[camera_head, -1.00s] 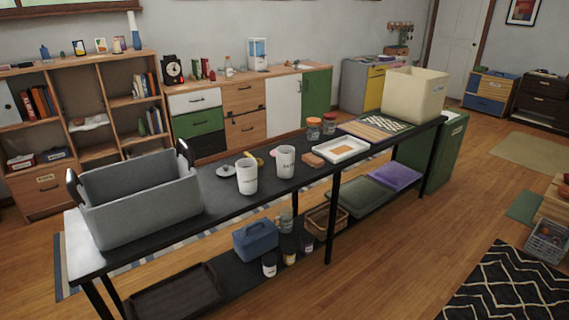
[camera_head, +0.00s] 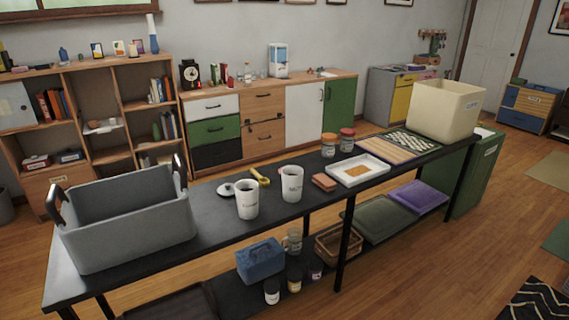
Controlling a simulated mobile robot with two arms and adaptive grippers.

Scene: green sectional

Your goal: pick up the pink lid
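A small pinkish edge (camera_head: 281,170) shows just behind the left rim of the right white canister (camera_head: 292,184) on the long black table. The canister hides most of it, so I cannot tell for sure that it is the pink lid. A second white canister (camera_head: 247,199) stands to the left. A white lid with a dark knob (camera_head: 226,189) lies behind that one, beside a yellow object (camera_head: 260,177). Neither of my grippers is in view.
The black table (camera_head: 325,207) carries a grey bin (camera_head: 130,225) at the left, a white tray (camera_head: 357,171), two lidded jars (camera_head: 328,146), a checkered board and a cream bin (camera_head: 443,110). Its lower shelf holds a blue caddy (camera_head: 260,261) and baskets. Wooden floor lies in front.

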